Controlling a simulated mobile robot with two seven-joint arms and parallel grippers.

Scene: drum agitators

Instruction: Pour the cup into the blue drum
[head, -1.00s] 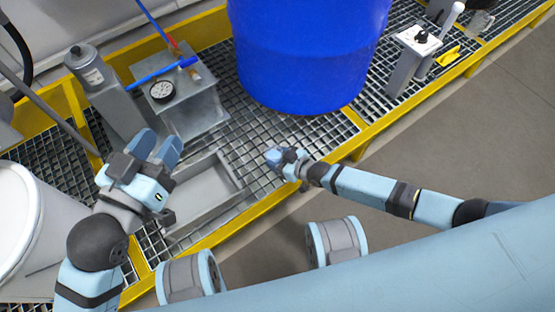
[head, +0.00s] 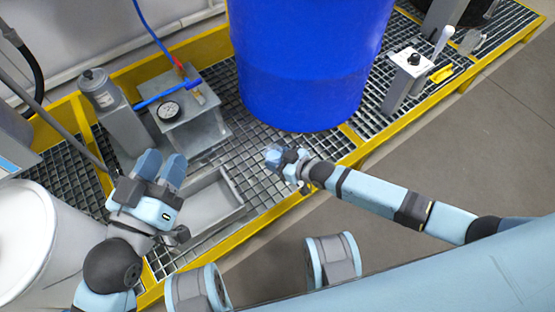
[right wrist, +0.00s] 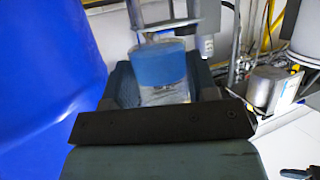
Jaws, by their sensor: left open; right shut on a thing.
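The blue drum (head: 305,65) stands upright on the grating at the top middle of the head view; its top is out of view. It also fills the left of the right wrist view (right wrist: 45,95). My right gripper (head: 274,157) is just in front of the drum's base in the picture, shut on the cup. In the right wrist view the cup (right wrist: 160,68) shows between the fingers as a clear vessel with a blue part; its contents cannot be told for sure. My left gripper (head: 163,168) is open and empty, left of the drum, its fingers toward the grey box.
A grey box with a gauge (head: 188,120) and a grey cylinder (head: 98,88) stand at the left. A shallow grey tray (head: 210,207) lies near the yellow rail (head: 255,217). A white drum (head: 25,240) is at far left, a control post (head: 405,75) at right.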

